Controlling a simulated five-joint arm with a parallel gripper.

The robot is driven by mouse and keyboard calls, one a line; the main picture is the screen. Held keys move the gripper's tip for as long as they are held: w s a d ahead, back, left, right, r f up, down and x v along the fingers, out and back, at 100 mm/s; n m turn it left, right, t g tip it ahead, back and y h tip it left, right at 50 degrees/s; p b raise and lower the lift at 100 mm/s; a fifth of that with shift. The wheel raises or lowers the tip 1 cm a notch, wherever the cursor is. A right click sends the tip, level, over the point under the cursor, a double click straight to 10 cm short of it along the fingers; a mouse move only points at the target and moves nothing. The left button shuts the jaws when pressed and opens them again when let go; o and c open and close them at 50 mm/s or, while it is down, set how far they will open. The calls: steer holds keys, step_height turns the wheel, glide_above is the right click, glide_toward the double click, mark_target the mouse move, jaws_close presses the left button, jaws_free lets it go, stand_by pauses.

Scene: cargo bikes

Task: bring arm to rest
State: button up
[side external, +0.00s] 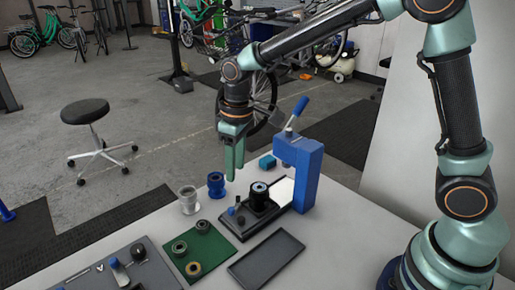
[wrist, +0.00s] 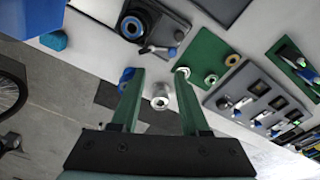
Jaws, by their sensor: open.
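My gripper (side external: 234,160) hangs above the white table, its green fingers pointing down. In the wrist view my gripper (wrist: 158,90) shows its two fingers spread apart with nothing held between them. In the wrist view the silver part (wrist: 160,97) appears between the fingers, farther down, and the blue part (wrist: 126,78) is partly hidden by the left finger.
A blue press (side external: 305,170) with a raised lever stands on the table, a black cylinder (side external: 259,196) at its base. A green mat (side external: 203,248) holds several rings. A dark empty tray (side external: 266,258) lies in front.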

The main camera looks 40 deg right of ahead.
steer(key=s+d+r+m+t, duration=0.4)
steer(key=s+d+r, duration=0.5)
steer(key=s+d, duration=0.3)
steer(key=shift+s+r+m+t, duration=0.4)
steer(key=shift+s+m, duration=0.1)
steer(key=shift+s, duration=0.35)
